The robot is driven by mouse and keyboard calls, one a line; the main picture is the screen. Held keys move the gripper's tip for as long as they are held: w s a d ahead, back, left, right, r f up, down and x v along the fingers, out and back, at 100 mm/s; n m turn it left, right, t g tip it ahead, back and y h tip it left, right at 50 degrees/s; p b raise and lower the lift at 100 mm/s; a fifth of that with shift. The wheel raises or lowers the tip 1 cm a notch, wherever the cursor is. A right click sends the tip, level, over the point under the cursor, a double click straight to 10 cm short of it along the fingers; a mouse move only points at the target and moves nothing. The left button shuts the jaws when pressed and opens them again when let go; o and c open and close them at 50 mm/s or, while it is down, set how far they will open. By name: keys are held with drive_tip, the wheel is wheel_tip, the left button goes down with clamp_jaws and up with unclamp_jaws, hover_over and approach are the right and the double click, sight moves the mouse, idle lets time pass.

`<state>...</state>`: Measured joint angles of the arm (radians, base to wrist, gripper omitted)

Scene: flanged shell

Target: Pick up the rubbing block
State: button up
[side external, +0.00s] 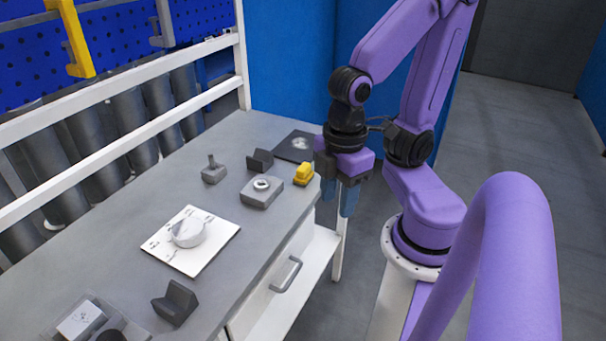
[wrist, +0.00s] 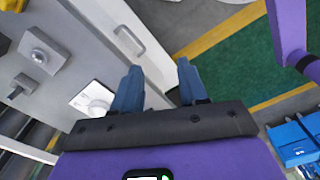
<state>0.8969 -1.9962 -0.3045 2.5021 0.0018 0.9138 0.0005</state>
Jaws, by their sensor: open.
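I cannot tell for certain which piece is the rubbing block. A small yellow block (side external: 303,175) sits by the right edge of the grey bench; a yellow piece (wrist: 12,5) also shows at the top left in the wrist view. Two dark notched blocks stand on the bench, one at the back (side external: 260,160) and one at the front (side external: 175,302). My gripper (side external: 339,204) is open and empty, pointing down just off the bench's right edge, to the right of the yellow block. In the wrist view its blue fingers (wrist: 158,70) are apart with nothing between them.
On the bench (side external: 125,235) are a grey button box (side external: 262,192), a small lever piece (side external: 213,170), a white dial plate (side external: 190,240) and a dark plate (side external: 297,146). A drawer handle (side external: 286,273) juts from the bench's side. White rails run behind the bench.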

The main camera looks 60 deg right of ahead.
drive_tip(key=o, duration=0.6)
drive_tip(key=shift+c, duration=0.2)
drive_tip(key=n+h, duration=0.5)
approach(303, 167)
drive_tip(key=x, duration=0.5)
drive_tip(key=shift+s+a+f, duration=0.15)
drive_tip(key=shift+a+f, duration=0.05)
drive_tip(key=shift+f, duration=0.3)
drive_tip(key=shift+d+x, duration=0.25)
drive_tip(key=shift+x, duration=2.5)
